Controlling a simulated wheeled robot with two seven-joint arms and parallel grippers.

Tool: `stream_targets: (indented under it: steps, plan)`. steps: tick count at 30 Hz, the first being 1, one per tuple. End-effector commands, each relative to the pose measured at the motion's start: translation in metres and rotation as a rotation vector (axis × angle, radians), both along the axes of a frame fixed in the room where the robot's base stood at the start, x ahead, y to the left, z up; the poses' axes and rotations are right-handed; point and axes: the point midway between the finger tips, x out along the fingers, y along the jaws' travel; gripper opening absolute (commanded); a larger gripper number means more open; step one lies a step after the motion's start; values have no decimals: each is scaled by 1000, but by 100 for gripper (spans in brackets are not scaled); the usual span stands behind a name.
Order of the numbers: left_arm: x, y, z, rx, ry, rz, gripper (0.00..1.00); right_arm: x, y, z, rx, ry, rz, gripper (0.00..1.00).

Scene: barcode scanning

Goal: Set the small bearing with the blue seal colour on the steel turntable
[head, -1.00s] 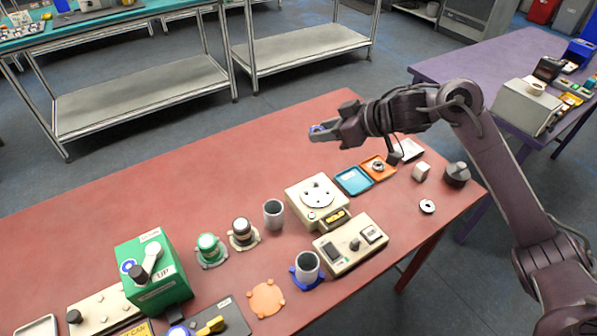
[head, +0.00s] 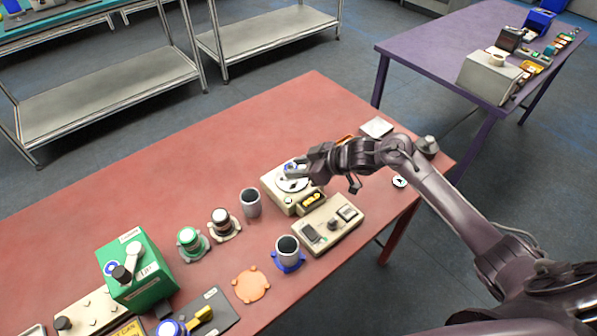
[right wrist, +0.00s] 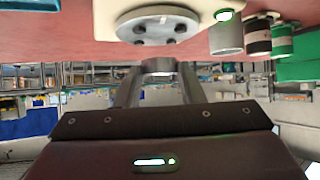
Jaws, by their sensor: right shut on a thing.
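My right gripper (head: 292,170) is shut on a small bearing with a blue seal (head: 288,167), seen at its fingertips. In the head view it overlaps the steel turntable (head: 291,185), a round plate with dark holes on a cream machine. In the right wrist view the fingers (right wrist: 158,68) hold a grey ring edge-on, and the turntable (right wrist: 158,27) lies just beyond the fingertips, with a gap showing. The turntable carries no part that I can see. My left gripper is out of view.
A grey cup (head: 250,203) stands left of the machine. A cream box with buttons (head: 327,226) is in front, near another cup (head: 287,249) on a blue base. My arm hides most of the coloured trays.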

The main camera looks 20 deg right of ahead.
Motion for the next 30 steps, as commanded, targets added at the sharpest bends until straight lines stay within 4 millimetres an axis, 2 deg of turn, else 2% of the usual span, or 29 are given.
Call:
stream_targets:
  steps: [1,5,17,18,22,30]
  plan:
    - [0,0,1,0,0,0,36,0,0,-9,3,5,-2,8]
    - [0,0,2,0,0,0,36,0,0,-23,2,1,0,8]
    - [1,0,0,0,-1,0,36,0,0,-29,1,0,-1,8]
    - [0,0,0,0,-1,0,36,0,0,-28,1,1,-1,38]
    - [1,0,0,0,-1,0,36,0,0,-28,1,1,-1,55]
    - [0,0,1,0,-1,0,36,0,0,-27,1,1,-1,57]
